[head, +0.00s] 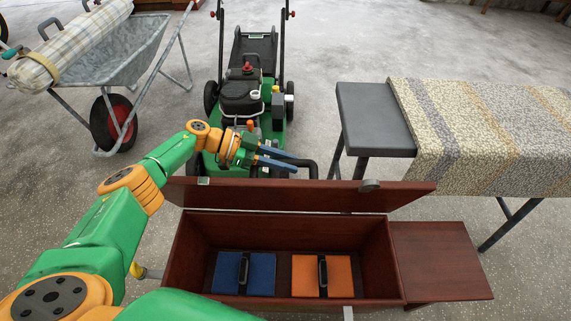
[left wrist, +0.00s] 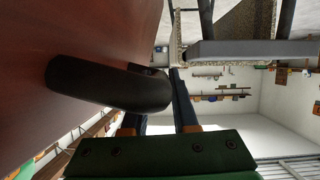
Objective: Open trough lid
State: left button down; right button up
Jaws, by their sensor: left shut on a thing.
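The trough (head: 385,255) is a dark red wooden box in front of me, open at the top. Its lid (head: 300,197) is raised along the far side and tilted up. Inside lie a blue block (head: 262,274) and an orange block (head: 338,277), each with a dark handle. My left gripper (head: 288,161) is beyond the lid's upper edge, with its blue fingers pointing right. In the left wrist view a black curved handle (left wrist: 110,85) stands out from the red wood, and the gripper is shut on it. My right gripper is not in view.
A green lawn mower (head: 245,100) stands just behind the lid. A wheelbarrow (head: 125,60) with a rolled cloth is at back left. A bench (head: 375,120) with a patterned cloth is at right. A low wooden side panel (head: 440,260) adjoins the trough's right end.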

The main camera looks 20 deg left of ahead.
pick_arm(q)
jog(key=shift+a+f, duration=0.1)
jog(key=c, duration=1)
grip_release()
jog(key=o, duration=0.3)
jog(key=shift+w+f, duration=0.15)
jog(key=shift+w, duration=0.1)
jog(key=shift+s, duration=0.1)
jog(key=b+v, duration=0.1)
jog(key=v, duration=0.6)
